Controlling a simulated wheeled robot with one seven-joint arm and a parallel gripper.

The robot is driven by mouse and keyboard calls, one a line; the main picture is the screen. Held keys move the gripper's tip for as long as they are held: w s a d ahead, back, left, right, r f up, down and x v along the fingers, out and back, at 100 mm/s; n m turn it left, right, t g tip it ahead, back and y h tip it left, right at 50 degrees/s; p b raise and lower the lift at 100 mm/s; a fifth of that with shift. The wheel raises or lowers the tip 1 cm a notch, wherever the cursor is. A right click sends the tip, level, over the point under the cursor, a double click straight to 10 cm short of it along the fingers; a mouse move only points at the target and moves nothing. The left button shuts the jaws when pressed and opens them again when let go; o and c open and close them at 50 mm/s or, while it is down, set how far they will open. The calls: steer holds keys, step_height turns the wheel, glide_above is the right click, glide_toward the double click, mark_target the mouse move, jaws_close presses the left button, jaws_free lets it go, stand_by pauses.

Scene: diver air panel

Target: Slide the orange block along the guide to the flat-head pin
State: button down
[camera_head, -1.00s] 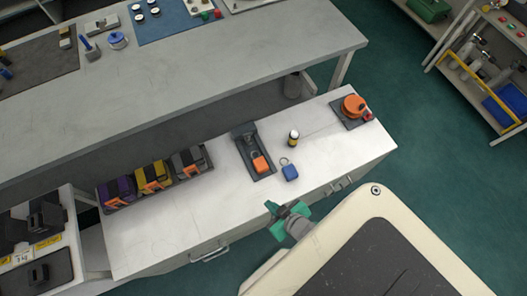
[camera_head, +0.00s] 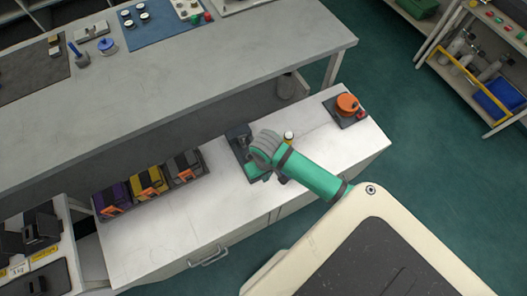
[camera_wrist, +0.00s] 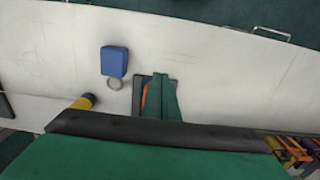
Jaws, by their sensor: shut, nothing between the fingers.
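The dark guide (camera_head: 236,133) lies on the white bench, its near part covered by my arm in the head view. In the wrist view a dark edge of the guide (camera_wrist: 137,97) shows beside my gripper. The orange block (camera_wrist: 146,98) shows only as a thin orange strip left of the green fingers there; it is hidden in the head view. My gripper (camera_wrist: 161,90) is shut with nothing in it, over the guide and close to the block; I cannot tell whether it touches. My gripper also shows in the head view (camera_head: 254,174). I cannot make out the flat-head pin.
A blue block with a ring (camera_wrist: 114,62) and a small yellow-and-black bottle (camera_head: 288,136) stand close by. Purple, yellow and grey boxes (camera_head: 150,182) sit at the left. An orange round part (camera_head: 347,103) stands at the right end. The bench front is clear.

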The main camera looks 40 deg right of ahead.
steer(key=f, duration=0.8)
steer(key=shift+s+d, duration=0.2)
steer(key=shift+s, duration=0.05)
steer(key=shift+w+d+f, duration=0.15)
steer(key=shift+w+f, duration=0.05)
steer(key=shift+w, duration=0.75)
steer(key=shift+w+d, duration=0.25)
steer(key=shift+w, duration=0.9)
steer(key=shift+w+d, duration=0.1)
